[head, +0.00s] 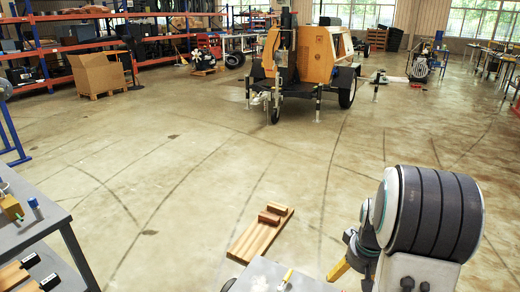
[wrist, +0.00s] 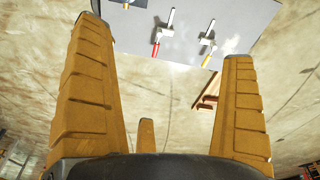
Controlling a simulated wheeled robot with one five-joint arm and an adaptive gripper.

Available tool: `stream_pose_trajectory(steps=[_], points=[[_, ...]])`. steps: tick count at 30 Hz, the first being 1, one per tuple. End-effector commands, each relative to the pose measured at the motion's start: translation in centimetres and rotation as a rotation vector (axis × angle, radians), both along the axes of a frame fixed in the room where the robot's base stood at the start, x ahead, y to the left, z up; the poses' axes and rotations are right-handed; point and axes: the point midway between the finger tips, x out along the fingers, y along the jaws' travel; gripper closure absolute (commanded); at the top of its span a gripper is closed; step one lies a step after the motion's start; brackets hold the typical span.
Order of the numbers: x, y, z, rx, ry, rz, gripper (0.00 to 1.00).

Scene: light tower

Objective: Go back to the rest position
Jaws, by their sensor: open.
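My gripper (wrist: 164,39) is open and empty in the wrist view, its yellow-brown fingers wide apart with a shorter finger low between them. A grey table top (wrist: 245,15) lies beyond the fingertips, with a red-handled tool (wrist: 156,46) and a yellow-handled tool (wrist: 208,58) on it. In the head view my arm stands at the lower right and hides most of the gripper; only a yellow finger (head: 340,269) shows beside the grey table's corner (head: 318,286). I cannot tell the exact gap between finger and table.
A wooden board with reddish blocks (head: 258,237) lies on the floor ahead. A grey workbench (head: 32,222) is at the left. The yellow light tower trailer (head: 312,58) stands farther back. A cardboard box (head: 97,74) is by the shelves. The middle floor is clear.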

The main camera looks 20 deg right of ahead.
Motion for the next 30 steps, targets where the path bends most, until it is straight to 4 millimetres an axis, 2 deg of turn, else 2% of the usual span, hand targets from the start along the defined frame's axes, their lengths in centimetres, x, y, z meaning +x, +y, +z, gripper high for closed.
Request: stream_pose_trajectory(steps=[1,3,9,12,15,21,30], points=[[0.3,2.3,4.5,-0.008,-0.017,0.036,0.00],[0.2,5.3,8.2,-0.011,-0.031,0.075,0.00],[-2.2,13.5,17.7,-0.009,-0.076,0.187,0.00],[-4.1,16.7,21.3,-0.004,-0.097,0.238,0.00],[-6.1,19.2,24.1,0.002,-0.116,0.282,0.00],[-9.3,22.0,27.3,0.015,-0.140,0.346,0.00],[-11.0,23.2,28.3,0.023,-0.150,0.375,0.00]])
